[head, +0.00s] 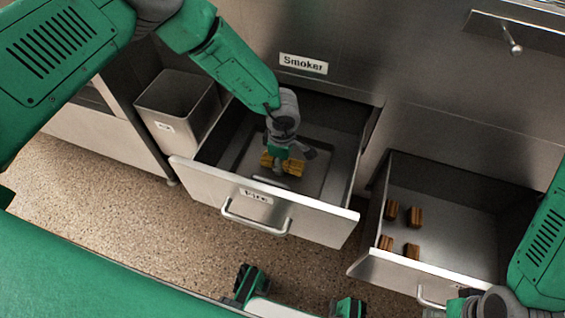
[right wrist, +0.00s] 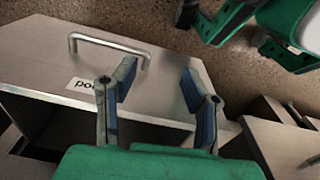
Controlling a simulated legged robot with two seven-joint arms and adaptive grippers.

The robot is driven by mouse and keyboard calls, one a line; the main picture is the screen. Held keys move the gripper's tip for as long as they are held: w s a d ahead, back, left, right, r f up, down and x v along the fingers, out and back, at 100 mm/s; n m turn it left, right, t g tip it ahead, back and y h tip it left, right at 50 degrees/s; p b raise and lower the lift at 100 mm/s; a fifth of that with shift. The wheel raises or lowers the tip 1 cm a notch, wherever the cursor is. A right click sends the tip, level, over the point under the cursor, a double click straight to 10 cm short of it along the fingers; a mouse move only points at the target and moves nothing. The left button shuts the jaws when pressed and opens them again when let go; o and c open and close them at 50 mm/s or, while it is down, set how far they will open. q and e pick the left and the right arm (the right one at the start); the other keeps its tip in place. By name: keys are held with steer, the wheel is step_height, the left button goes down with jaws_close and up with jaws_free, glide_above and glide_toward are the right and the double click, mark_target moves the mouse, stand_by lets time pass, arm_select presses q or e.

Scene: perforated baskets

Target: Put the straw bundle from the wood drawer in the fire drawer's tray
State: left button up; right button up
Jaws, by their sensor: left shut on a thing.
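The straw bundle (head: 293,167) is a yellow bundle inside the open fire drawer (head: 330,226), at the left of the head view. My left gripper (head: 281,166) is shut on it, reaching down over the metal tray (head: 313,187) on the drawer floor. I cannot tell whether the bundle touches the tray. The wood drawer (head: 461,210) is open at the right and holds several brown wood blocks (head: 391,210). My right gripper (right wrist: 158,105) shows in the right wrist view, open and empty, above a labelled drawer front (right wrist: 60,68) with a bar handle.
A grey bin (head: 176,105) stands left of the fire drawer. A "Smoker" label (head: 303,64) is on the steel front above. The fire drawer's handle (head: 256,222) sticks out over the speckled floor (head: 100,190).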

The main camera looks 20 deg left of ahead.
arm_select(q)
steer(key=shift+f, duration=0.15)
steer(key=o, duration=0.8)
step_height(320, 180, up, 12)
steer(key=p, duration=0.4)
steer(key=shift+r+p, duration=0.2)
steer(key=shift+p, duration=0.2)
